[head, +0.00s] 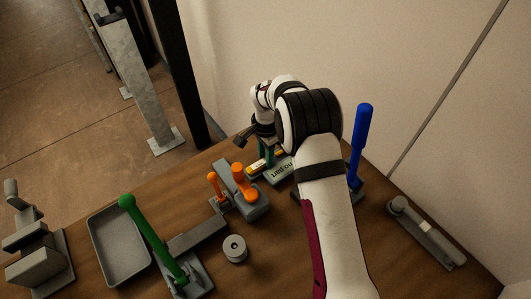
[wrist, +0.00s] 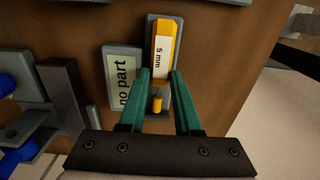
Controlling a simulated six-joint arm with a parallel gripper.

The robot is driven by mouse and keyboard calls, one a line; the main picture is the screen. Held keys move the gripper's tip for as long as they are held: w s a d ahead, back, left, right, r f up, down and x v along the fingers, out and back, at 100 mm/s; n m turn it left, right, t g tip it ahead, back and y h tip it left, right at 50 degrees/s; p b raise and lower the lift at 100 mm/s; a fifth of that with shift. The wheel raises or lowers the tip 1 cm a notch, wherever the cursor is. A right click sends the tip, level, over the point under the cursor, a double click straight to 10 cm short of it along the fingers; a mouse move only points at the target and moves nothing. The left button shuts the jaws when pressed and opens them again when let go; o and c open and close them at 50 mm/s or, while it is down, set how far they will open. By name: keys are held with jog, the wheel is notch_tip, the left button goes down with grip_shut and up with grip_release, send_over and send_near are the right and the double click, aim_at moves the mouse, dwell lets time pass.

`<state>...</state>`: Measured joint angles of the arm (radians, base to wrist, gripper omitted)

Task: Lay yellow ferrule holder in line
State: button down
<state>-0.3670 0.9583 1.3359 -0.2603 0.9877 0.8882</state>
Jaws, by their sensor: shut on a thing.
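The yellow ferrule holder (wrist: 163,42) with a white "5 mm" label lies lengthwise ahead of my gripper in the wrist view, over a grey plate (wrist: 150,22). My gripper (wrist: 160,74) has green fingers, one on each side of the holder's near end, and is shut on it. A small orange-yellow peg (wrist: 157,103) shows between the fingers. In the head view the holder (head: 256,166) is small and partly hidden by my gripper (head: 266,152). Whether it touches the plate is unclear.
A grey "no part" plate (head: 279,171) lies beside the holder. A blue upright handle (head: 360,140) stands to the right, orange-handled clamps (head: 248,197) nearer. A green lever (head: 150,238), an empty grey tray (head: 98,245) and a grey round piece (head: 235,248) are farther left and nearer.

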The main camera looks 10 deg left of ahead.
jog(key=shift+r, duration=2.55)
jog(key=d, duration=0.2)
jog(key=d+r, duration=0.1)
jog(key=d, duration=0.1)
jog(key=s+d, duration=0.1)
jog(key=d, duration=0.1)
jog(key=shift+d+r, duration=0.15)
jog(key=shift+d, duration=0.1)
jog(key=s+d, duration=0.1)
jog(key=d, duration=0.1)
jog(key=s+d+r, duration=0.1)
jog(key=d, duration=0.2)
jog(key=s+d, duration=0.2)
jog(key=d, duration=0.1)
jog(key=shift+d+r, duration=0.15)
jog(key=shift+r, duration=0.05)
jog(key=shift+f, duration=1.8)
jog(key=shift+f, duration=1.2)
